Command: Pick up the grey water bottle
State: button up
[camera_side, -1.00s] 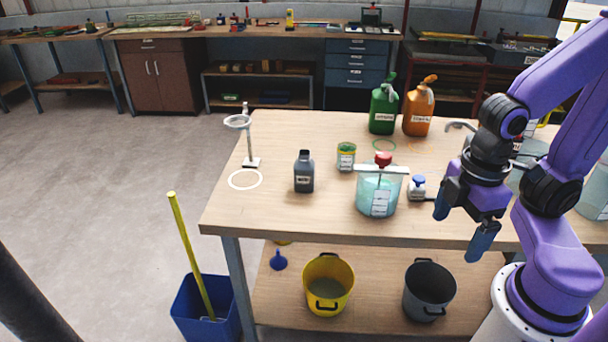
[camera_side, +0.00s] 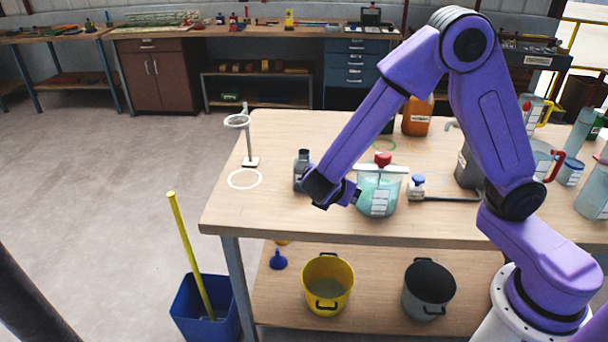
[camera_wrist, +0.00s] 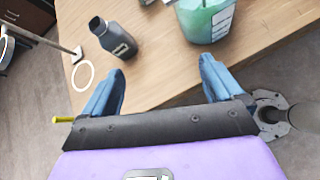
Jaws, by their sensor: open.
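The grey water bottle (camera_side: 303,160) stands upright on the wooden table, partly hidden behind my wrist in the side view. In the wrist view the bottle (camera_wrist: 112,38) is dark grey with a black neck and a label, and sits beyond my fingers, up and left of the middle. My gripper (camera_wrist: 162,85) is open, its two blue fingers apart with only bare table between them. It is near the bottle but not around it.
A pressure vessel (camera_side: 378,195) with turquoise liquid and a red knob stands right of the bottle. A white ring (camera_side: 244,179) and a ring stand (camera_side: 249,145) are to its left. A small blue-capped bottle (camera_side: 416,187) stands further right. The table front is clear.

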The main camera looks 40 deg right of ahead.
jog(key=w+a+f+n+t+h, duration=0.1)
jog(key=w+a+f+n+t, duration=0.3)
jog(key=w, duration=0.4)
jog(key=shift+n+g, duration=0.4)
jog(key=x, duration=1.8)
jog(key=shift+s+d+r, duration=0.15)
jog(key=shift+d+r, duration=0.05)
jog(key=shift+d, duration=0.05)
jog(key=c, duration=1.3)
